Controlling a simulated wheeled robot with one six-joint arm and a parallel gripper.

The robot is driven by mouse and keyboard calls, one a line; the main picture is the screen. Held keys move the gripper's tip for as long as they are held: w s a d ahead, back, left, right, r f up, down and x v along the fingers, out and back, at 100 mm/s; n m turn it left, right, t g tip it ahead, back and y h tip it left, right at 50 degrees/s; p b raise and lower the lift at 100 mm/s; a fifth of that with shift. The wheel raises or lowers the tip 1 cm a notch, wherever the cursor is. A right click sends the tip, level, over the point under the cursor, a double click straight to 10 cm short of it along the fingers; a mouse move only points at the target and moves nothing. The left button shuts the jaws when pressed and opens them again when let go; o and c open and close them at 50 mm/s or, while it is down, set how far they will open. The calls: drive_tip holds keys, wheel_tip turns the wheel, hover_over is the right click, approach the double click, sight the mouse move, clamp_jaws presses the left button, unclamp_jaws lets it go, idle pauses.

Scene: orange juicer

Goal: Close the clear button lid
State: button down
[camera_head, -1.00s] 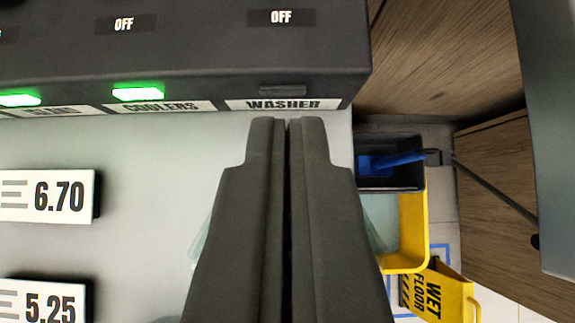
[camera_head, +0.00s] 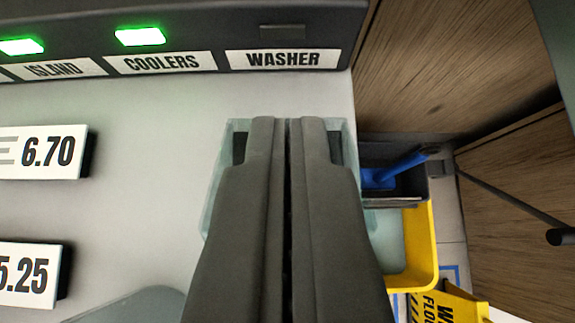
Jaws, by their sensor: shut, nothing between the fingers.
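The clear lid (camera_head: 222,180) is a pale see-through box-like shape below the WASHER label (camera_head: 283,60). My gripper (camera_head: 288,122) covers its middle, so only its top corners and sides show. Dark patches show through its upper corners. My gripper is shut and empty, fingers together, pointing up the picture, with its tips near the lid's upper edge. I cannot tell whether it touches the lid. The button is not visible.
A dark panel (camera_head: 200,20) with green lights and labels runs across the top. Price signs (camera_head: 40,152) stand at left. A yellow mop bucket (camera_head: 420,250) with a blue mop (camera_head: 395,170) and a wooden cabinet wall (camera_head: 440,70) are at right.

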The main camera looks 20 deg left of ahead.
drive_tip(key=shift+s+d+f, duration=0.2)
drive_tip(key=shift+s+f, duration=0.5)
drive_tip(key=shift+f, duration=0.05)
drive_tip(key=shift+s+d+f, duration=0.2)
drive_tip(key=shift+s+f, duration=0.5)
drive_tip(key=shift+w+f, duration=0.1)
drive_tip(key=shift+w+a+f, duration=0.2)
drive_tip(key=shift+w+f, duration=0.05)
drive_tip(key=shift+w, duration=0.35)
drive_tip(key=shift+r, duration=0.55)
wheel_tip(320, 180, up, 3)
drive_tip(key=shift+f, duration=0.1)
drive_tip(key=s+d+f, duration=0.1)
drive_tip(key=s, duration=0.2)
drive_tip(key=s+f, duration=0.1)
drive_tip(key=s, duration=0.2)
drive_tip(key=s+d+f, duration=0.1)
drive_tip(key=s, duration=0.2)
drive_tip(key=shift+s+d+f, duration=0.1)
drive_tip(key=shift+d+f, duration=0.25)
drive_tip(key=s+d+r+m+t+h, duration=0.1)
drive_tip(key=s+d+r+t, duration=0.2)
drive_tip(key=s+d+r, duration=0.4)
drive_tip(key=s+d+r+m+t+h, duration=0.2)
drive_tip(key=s+d+r+t, duration=0.2)
drive_tip(key=s+d+r, duration=0.4)
wheel_tip(320, 180, up, 6)
drive_tip(key=shift+s+d+r, duration=0.1)
drive_tip(key=shift+s+d, duration=0.15)
